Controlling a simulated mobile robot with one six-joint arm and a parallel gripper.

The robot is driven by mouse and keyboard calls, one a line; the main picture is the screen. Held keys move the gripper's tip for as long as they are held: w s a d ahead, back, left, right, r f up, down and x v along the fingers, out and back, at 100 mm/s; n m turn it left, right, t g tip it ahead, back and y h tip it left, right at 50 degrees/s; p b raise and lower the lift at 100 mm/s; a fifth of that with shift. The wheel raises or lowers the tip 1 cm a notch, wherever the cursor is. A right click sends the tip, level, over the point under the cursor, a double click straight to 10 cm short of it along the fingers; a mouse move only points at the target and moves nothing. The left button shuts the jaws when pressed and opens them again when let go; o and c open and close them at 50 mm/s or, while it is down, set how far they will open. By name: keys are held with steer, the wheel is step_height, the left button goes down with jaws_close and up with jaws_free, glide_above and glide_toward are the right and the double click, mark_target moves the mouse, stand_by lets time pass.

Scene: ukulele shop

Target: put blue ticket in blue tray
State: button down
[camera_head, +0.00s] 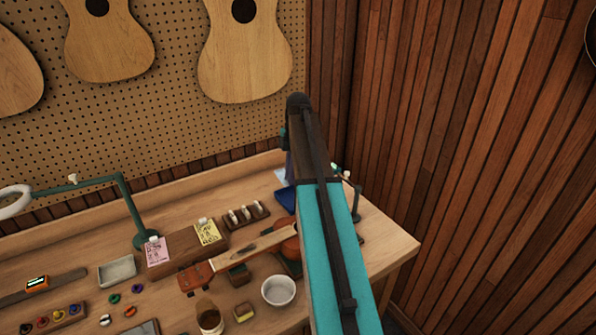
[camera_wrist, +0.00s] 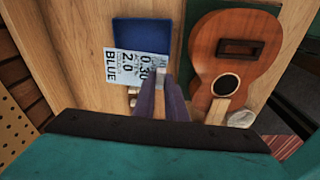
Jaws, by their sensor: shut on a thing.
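In the head view the tray (camera_head: 287,200) lies at the back right of the bench, partly hidden by my arm. A pale bit of the ticket (camera_head: 280,178) shows behind it, beside my gripper (camera_head: 289,168).
A ukulele (camera_wrist: 228,60) lies right of the tray. A pink ticket (camera_head: 157,252) and a yellow ticket (camera_head: 207,232) stand on a wooden block. A green lamp (camera_head: 135,215), a white bowl (camera_head: 279,291) and a grey tray (camera_head: 117,272) crowd the bench. A pegboard wall (camera_head: 150,110) rises behind.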

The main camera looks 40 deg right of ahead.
steer(key=shift+s+d+n, duration=0.2)
steer(key=shift+d+n, duration=0.5)
steer(key=shift+d, duration=0.7)
steer(key=shift+f, duration=0.1)
